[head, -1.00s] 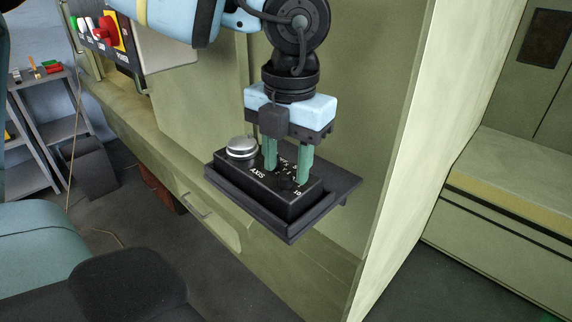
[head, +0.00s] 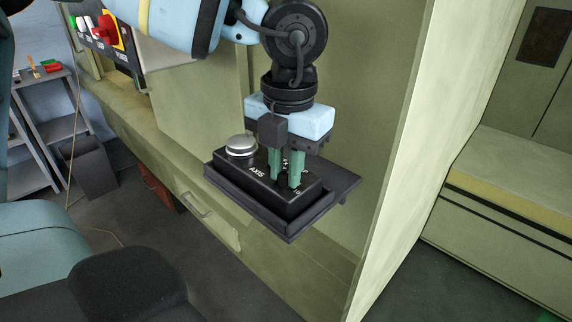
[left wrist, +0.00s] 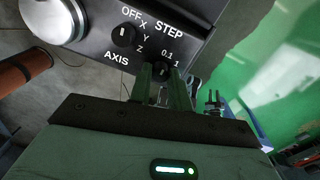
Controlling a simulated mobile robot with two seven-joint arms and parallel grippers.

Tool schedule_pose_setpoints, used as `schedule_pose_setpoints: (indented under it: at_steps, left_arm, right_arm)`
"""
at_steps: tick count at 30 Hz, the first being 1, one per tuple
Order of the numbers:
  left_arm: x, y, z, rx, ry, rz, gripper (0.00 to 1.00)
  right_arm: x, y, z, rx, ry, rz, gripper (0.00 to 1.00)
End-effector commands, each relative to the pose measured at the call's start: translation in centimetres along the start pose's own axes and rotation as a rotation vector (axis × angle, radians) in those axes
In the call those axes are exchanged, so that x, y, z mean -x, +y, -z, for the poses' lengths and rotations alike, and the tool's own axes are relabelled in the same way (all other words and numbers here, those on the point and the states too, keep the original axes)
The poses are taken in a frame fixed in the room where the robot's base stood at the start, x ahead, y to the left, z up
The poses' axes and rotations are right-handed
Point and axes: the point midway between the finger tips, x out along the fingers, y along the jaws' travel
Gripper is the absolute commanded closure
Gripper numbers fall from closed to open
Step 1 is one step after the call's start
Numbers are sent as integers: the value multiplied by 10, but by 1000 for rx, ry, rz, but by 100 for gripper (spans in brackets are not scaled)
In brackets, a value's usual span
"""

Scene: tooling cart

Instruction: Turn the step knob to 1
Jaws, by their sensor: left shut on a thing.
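The black control box (head: 232,183) carries a silver dial, an AXIS knob and a STEP knob. In the left wrist view the STEP knob (left wrist: 162,70) is partly hidden between the green fingers, with the marks 0.1 and 1 showing beside it. The rest of its scale and its pointer are hidden. The AXIS knob (left wrist: 123,36) is beside it, clear of the fingers. My left gripper (head: 285,180) comes down from above and is shut on the STEP knob; it also shows in the left wrist view (left wrist: 163,76). My right gripper is not in view.
The box sits on a dark shelf (head: 338,185) fixed to the green machine. The silver dial (head: 241,146) stands up at the box's left end. A panel with a red switch (head: 104,33) is at the upper left.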

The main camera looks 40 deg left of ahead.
Motion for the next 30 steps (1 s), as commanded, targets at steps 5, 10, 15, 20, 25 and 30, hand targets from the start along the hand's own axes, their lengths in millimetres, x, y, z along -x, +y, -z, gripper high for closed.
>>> schedule_pose_setpoints:
  at_steps: [5,10,15,20,25,30]
  left_arm:
    - [-2,0,0,-54,-1,0,100]
    - [-3,0,-1,-159,-6,0,100]
    - [-3,0,-1,-301,-11,1,100]
    - [-3,0,0,-438,-17,1,100]
    - [-2,0,0,-567,-23,0,100]
    - [-1,0,0,-669,-27,-1,100]
  right_arm:
    - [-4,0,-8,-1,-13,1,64]
    - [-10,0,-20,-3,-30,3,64]
    - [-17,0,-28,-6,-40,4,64]
    - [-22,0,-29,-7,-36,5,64]
    - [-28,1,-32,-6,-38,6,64]
    - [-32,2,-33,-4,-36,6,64]
